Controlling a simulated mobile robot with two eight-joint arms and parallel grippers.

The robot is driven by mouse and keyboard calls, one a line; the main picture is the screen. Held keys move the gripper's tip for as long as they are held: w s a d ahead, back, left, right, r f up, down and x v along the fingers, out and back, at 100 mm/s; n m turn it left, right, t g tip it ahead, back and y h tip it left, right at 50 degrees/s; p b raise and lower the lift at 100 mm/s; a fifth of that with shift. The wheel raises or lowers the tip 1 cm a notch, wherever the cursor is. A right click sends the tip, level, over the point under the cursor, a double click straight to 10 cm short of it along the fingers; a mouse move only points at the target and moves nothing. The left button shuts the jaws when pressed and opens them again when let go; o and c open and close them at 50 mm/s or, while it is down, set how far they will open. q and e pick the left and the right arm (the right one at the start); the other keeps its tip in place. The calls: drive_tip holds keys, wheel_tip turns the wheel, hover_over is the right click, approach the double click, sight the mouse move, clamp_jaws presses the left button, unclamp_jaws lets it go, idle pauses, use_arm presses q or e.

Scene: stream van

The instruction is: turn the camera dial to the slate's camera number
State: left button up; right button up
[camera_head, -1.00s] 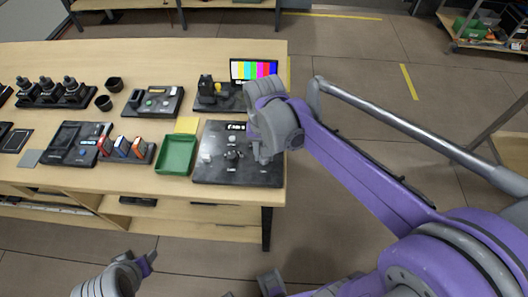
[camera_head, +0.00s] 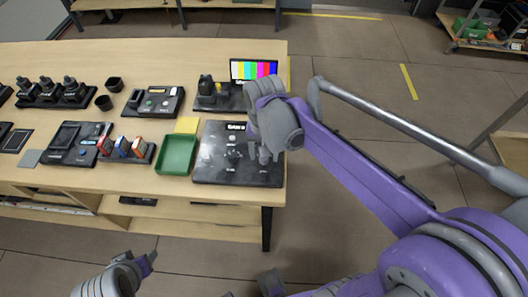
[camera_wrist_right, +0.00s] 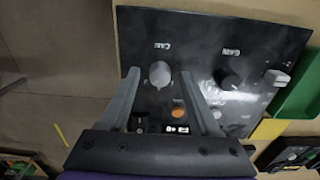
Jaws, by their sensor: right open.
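The black control panel (camera_head: 212,172) lies at the right end of the table. In the right wrist view, its light grey round dial (camera_wrist_right: 160,73), marked CAM, sits between the spread fingers of my open right gripper (camera_wrist_right: 160,78), with a gap on each side. My right gripper (camera_head: 264,156) hides the dial in the head view. A dark GAIN knob (camera_wrist_right: 230,76) sits beside it. I cannot make out the slate or its number. My left gripper (camera_head: 150,259) is low in the head view, away from the table; its finger opening is unclear.
The panel also has a pale lever (camera_wrist_right: 276,78), an orange button (camera_wrist_right: 178,112) and a white button (camera_wrist_right: 217,113). A green tray (camera_head: 176,154) and yellow note (camera_head: 187,125) lie beside the panel. A colour-bar monitor (camera_head: 253,69) stands behind it.

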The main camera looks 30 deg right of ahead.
drive_tip(key=shift+r, duration=0.1)
use_arm(q)
drive_tip(key=shift+w+r+p, duration=0.15)
drive_tip(key=shift+r+p, duration=0.3)
drive_tip(key=shift+r, duration=0.1)
use_arm(e)
wheel_tip(320, 180, up, 11)
drive_tip(key=shift+f, duration=0.2)
